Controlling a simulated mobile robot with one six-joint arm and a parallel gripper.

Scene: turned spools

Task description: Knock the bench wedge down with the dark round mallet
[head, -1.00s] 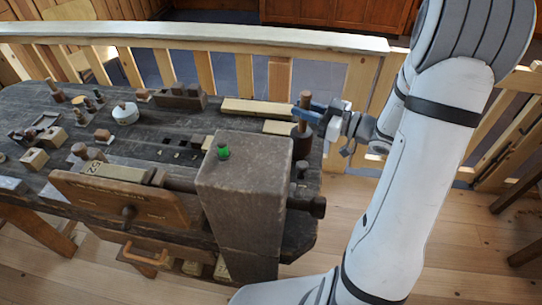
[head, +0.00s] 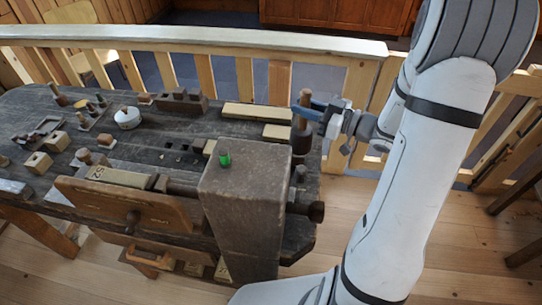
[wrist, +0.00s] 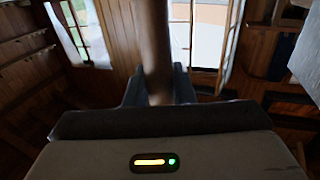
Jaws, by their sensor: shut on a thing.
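The dark round mallet (head: 301,138) is upright at the right end of the bench, behind the thick post. Its brown handle (head: 305,98) rises from the dark head. My gripper (head: 314,112) comes from the right and is shut on this handle. In the wrist view the handle (wrist: 154,45) stands between the fingers (wrist: 157,92). The gap under the mallet's head is hard to judge.
The thick post (head: 247,180) has a vise screw end (head: 316,211) at its right. The workbench (head: 160,150) carries a white round pot (head: 127,117), pale wood strips (head: 258,112) and several small blocks. A railing (head: 200,38) runs behind. Space above the post is clear.

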